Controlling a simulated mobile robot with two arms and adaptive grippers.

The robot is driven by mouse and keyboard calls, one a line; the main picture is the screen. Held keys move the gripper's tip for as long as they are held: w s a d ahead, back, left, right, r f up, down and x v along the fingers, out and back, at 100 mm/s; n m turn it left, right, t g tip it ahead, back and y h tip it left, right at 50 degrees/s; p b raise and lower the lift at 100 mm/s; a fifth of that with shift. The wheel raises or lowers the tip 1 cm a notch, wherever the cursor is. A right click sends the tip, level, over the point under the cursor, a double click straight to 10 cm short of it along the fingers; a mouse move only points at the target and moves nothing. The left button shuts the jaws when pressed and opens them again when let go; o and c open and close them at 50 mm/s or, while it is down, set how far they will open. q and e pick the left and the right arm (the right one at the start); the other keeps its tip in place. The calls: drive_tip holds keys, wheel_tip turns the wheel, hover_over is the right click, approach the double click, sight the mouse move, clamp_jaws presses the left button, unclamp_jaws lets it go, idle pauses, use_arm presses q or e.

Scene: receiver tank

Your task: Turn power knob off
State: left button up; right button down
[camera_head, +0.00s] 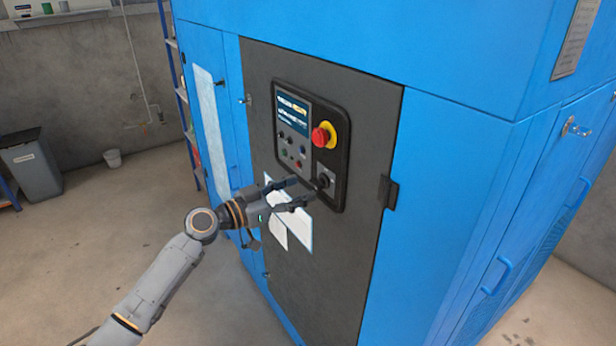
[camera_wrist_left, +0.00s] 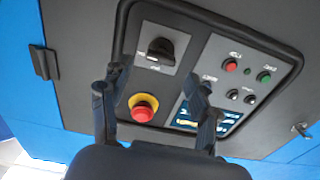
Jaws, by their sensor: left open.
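The black power knob (camera_head: 323,182) sits on the control panel (camera_head: 339,201), below the red emergency stop button on its yellow base (camera_head: 324,135). In the left wrist view, which is turned over, the knob (camera_wrist_left: 160,49) shows beyond my fingertips, roughly between their lines. Its exact setting is too small to read. My left gripper (camera_head: 309,192) is open and empty, with its fingers pointing at the panel close to the knob. I cannot tell whether a fingertip touches it. My right gripper is not in view.
The red stop button (camera_wrist_left: 143,108) lies between my fingers' lines in the wrist view. Small buttons and a display (camera_head: 293,112) are beside it. A black latch (camera_head: 388,192) sticks out right of the panel. The blue cabinet (camera_head: 450,170) fills the right; the floor at left is open.

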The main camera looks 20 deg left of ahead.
sight(313, 184)
use_arm(q)
drive_tip(key=x, duration=0.3)
drive_tip(key=shift+r+p, duration=0.1)
drive_tip(key=shift+p, duration=0.3)
drive_tip(key=shift+w+d, duration=0.15)
drive_tip(key=c, duration=1.2)
drive_tip(key=shift+o, duration=0.2)
